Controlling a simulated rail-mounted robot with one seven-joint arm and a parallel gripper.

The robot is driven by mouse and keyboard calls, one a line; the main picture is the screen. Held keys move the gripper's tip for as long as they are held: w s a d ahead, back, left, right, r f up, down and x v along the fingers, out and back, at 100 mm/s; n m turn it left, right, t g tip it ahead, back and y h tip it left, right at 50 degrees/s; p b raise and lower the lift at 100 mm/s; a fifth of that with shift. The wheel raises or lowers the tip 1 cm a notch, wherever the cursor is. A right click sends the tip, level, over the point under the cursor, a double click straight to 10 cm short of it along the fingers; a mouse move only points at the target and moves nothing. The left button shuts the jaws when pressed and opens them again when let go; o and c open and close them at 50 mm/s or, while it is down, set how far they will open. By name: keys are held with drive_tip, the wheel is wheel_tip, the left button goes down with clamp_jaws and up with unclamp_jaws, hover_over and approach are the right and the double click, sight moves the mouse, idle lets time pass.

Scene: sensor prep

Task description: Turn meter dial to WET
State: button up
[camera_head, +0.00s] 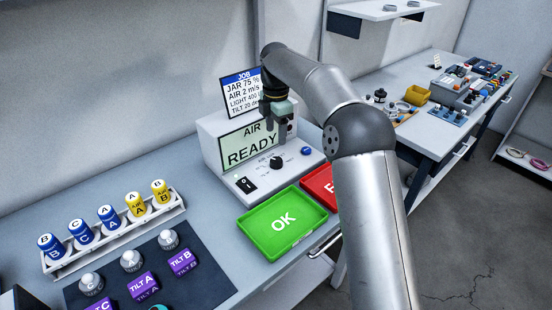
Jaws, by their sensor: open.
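The meter (212,143) is a white bench unit on the table, with a screen (250,146) that reads "AIR READY". Its dark round dial (276,162) sits on the sloped front panel below the screen. The dial's pointer and the labels around it are too small to read. My gripper (276,125) is open and points down in front of the right part of the screen, above the dial. I see nothing between its fingers. It appears apart from the dial.
A green OK tray (262,243) and a red tray (315,179) lie in front. A job card (239,99) stands behind. A rack (70,264) of labelled jars and a dark mat (215,277) are at left.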

sight(276, 160)
wheel_tip(276, 160, down, 10)
drive_tip(key=shift+f, duration=0.15)
idle(0.3)
drive_tip(key=c, duration=1)
